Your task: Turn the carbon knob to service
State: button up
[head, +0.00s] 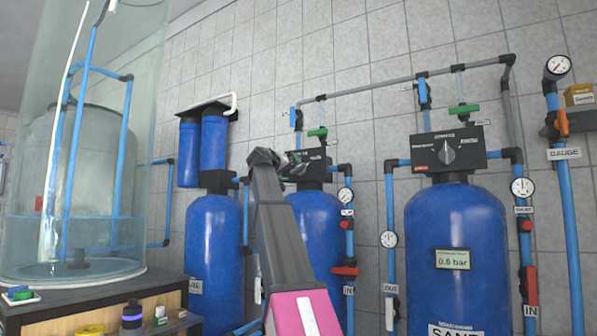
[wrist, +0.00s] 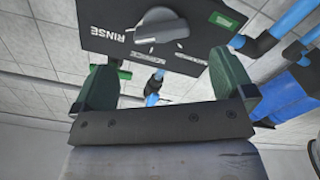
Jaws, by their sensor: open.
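In the wrist view, a grey knob (wrist: 160,26) sits on a black control panel (wrist: 105,32) marked RINSE; other labels are too blurred to read. My gripper (wrist: 163,64) is open, its two green fingers wide apart and empty, with the knob beyond the fingertips and apart from them. In the head view, my gripper (head: 282,162) is raised in front of the middle blue tank's black control head (head: 318,163) and hides its knob. The middle blue tank (head: 318,225) is partly covered by my arm; its name label is not visible.
At right stands the sand tank (head: 455,240) with its own black control head and knob (head: 446,152). Another blue tank (head: 213,240) stands left. Blue pipes, gauges and a red valve (head: 345,271) flank the middle tank. A clear cylinder (head: 85,150) stands far left.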

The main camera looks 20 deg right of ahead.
aim_at(297, 169)
jog(key=x, duration=0.8)
jog(key=c, duration=0.8)
